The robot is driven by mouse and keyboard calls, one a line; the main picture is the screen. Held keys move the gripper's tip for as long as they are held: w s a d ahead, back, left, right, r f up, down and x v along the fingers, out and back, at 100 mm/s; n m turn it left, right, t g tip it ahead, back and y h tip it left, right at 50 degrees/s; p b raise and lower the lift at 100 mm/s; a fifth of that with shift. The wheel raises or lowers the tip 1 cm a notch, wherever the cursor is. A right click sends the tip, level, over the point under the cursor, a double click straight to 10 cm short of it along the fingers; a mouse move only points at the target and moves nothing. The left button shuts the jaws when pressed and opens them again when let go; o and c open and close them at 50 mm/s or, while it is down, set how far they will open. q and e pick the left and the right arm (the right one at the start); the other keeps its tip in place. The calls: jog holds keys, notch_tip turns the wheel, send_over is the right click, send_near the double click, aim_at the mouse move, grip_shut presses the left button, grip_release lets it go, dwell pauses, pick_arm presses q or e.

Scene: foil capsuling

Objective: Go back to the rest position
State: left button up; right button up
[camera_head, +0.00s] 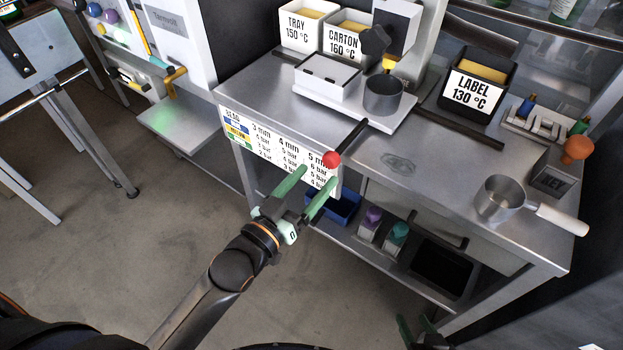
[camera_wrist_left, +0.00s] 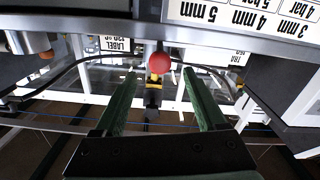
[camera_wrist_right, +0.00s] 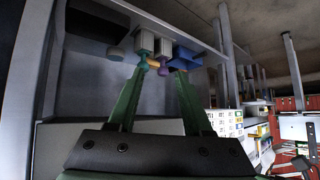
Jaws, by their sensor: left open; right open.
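My left gripper (camera_head: 306,190) is open in front of the steel bench's front edge. Its green fingers point at the red ball knob (camera_head: 331,158) of a dark lever. In the left wrist view the red knob (camera_wrist_left: 159,63) shows beyond and between the spread fingertips (camera_wrist_left: 160,77), with nothing held. My right gripper (camera_head: 420,330) is at the bottom edge of the head view, low in front of the bench and mostly cut off. In the right wrist view its green fingers (camera_wrist_right: 158,72) are open and empty, with small bottles on a shelf beyond them.
The bench (camera_head: 400,158) carries a dark cup (camera_head: 383,94), a LABEL bin (camera_head: 478,85), a TRAY bin (camera_head: 306,25), a CARTON bin (camera_head: 347,37) and a pot (camera_head: 502,198) with its handle over the edge. The lower shelf holds a blue tray (camera_head: 346,206) and bottles. Floor (camera_head: 130,250) at left is clear.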

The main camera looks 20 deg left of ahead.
dwell(0.3)
pick_arm(q)
jog(key=shift+s+a+f+p, duration=0.1)
jog(key=shift+s+f+p, duration=0.15)
jog(key=shift+p, duration=0.1)
jog(key=s+a+f+g+y+p, duration=0.2)
jog(key=s+f+g+p, duration=0.2)
jog(key=s+f, duration=0.3)
jog(key=s+a+f+g+y+p, duration=0.2)
jog(key=s+a+f+g+p, duration=0.1)
jog(key=s+f, duration=0.3)
jog(key=shift+s+a+f+g+p, duration=0.4)
jog(key=shift+s+p, duration=0.15)
jog(key=shift+s, duration=0.45)
jog(key=shift+d, duration=0.1)
dwell(1.1)
